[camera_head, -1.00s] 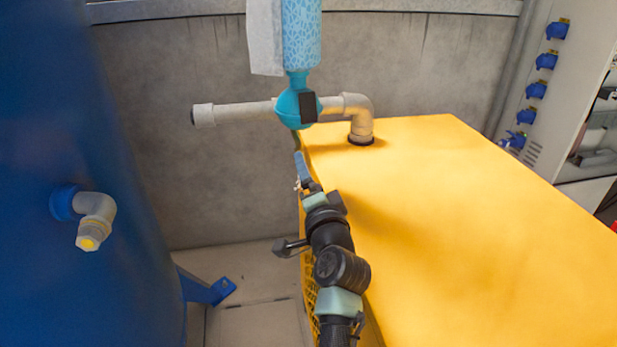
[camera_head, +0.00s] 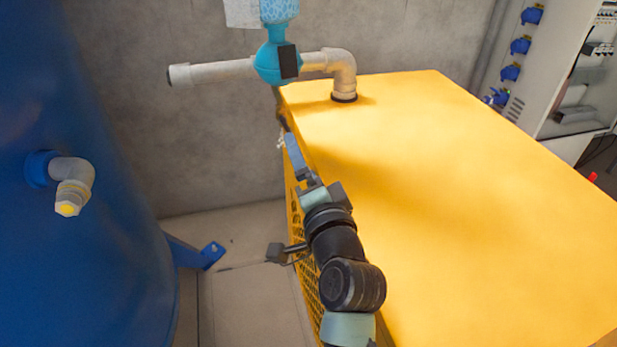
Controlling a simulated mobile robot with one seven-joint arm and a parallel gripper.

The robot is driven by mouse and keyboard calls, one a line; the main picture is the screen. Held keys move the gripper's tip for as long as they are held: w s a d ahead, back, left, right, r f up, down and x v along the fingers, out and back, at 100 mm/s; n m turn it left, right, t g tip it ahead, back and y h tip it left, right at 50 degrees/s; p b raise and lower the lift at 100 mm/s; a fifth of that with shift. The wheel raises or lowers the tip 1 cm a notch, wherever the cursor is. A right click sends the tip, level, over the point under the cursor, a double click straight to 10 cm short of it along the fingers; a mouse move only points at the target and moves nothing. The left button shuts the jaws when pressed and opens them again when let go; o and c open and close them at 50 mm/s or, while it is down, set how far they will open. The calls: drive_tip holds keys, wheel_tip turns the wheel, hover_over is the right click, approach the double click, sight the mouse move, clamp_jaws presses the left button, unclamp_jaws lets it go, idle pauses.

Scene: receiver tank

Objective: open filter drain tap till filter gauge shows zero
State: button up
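The filter has a teal body (camera_head: 270,62) on a grey pipe, with a pale blue patterned part (camera_head: 278,10) above it, cut off by the top edge. A black square piece (camera_head: 288,61) sits on the body's right side; no gauge dial or reading can be made out. A thin olive-brown piece (camera_head: 281,104) hangs below the body; I cannot tell whether it is the drain tap. My gripper (camera_head: 286,138) is just below this piece, beside the yellow box's far left edge. Its fingers are seen from behind, so their opening and any contact are unclear.
The yellow box (camera_head: 430,190) fills the right, close beside my arm. A blue tank (camera_head: 70,250) with an elbow outlet (camera_head: 72,185) stands at left. Floor (camera_head: 235,290) shows between them. A grey cabinet (camera_head: 545,60) with blue fittings is at the back right.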

drive_tip(key=s, duration=0.3)
drive_tip(key=shift+s+d, duration=0.2)
drive_tip(key=shift+d, duration=0.1)
idle(3.1)
